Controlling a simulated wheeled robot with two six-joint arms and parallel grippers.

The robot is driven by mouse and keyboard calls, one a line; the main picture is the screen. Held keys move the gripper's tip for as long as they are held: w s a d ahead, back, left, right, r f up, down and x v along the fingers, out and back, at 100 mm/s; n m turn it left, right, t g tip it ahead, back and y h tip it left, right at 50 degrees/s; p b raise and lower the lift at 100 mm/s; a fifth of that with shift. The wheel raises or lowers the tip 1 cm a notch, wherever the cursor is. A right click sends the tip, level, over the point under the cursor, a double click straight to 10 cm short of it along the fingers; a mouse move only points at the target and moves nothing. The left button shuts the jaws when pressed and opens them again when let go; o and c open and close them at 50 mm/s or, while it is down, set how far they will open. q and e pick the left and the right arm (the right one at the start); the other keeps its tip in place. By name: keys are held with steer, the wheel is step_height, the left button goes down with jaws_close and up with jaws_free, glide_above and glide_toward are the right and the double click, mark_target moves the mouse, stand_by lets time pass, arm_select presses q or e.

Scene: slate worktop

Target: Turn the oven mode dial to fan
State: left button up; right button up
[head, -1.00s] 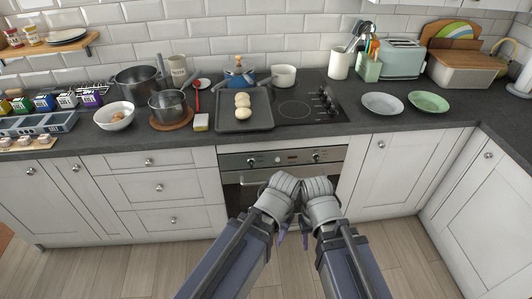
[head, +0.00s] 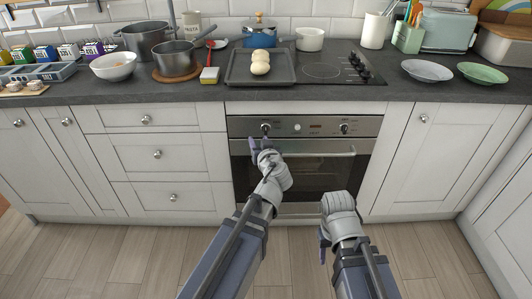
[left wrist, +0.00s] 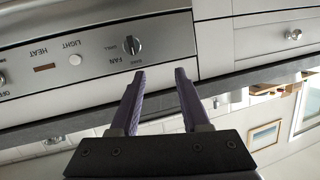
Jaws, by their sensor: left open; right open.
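The oven mode dial (head: 266,129) is the left knob on the steel oven panel. In the left wrist view the panel is upside down, and the dial (left wrist: 131,45) has small labels around it, one reading FAN. I cannot tell for sure which label its pointer faces. My left gripper (head: 260,144) is open in front of the panel, just below the dial in the head view. In the left wrist view its fingers (left wrist: 160,72) are empty, apart from the dial, which lies beyond their tips. My right gripper (head: 324,242) is open and empty, low in front of the oven.
A second knob (head: 345,128) sits at the panel's right, with a button and small display between. The oven door handle (head: 315,154) runs below the panel. The worktop above holds a baking tray (head: 240,80) with buns and a black hob (head: 330,72). The floor is clear.

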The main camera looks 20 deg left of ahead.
mark_target(266, 128)
arm_select(q)
steer(key=w+f+t+b, duration=0.1)
steer(key=b, duration=0.1)
steer(key=w+f+m+t+h+b, duration=0.1)
steer(key=b, duration=0.1)
steer(key=w+d+f+t+h+b, duration=0.1)
steer(key=w+f+t+b, duration=0.1)
steer(key=shift+d+b, duration=0.1)
steer(key=shift+b, duration=0.3)
arm_select(e)
step_height(266, 128, down, 9)
steer(key=shift+f, duration=0.2)
arm_select(q)
steer(key=x, duration=0.7)
steer(key=shift+w, duration=0.4)
steer(key=shift+c, duration=0.3)
jaws_close()
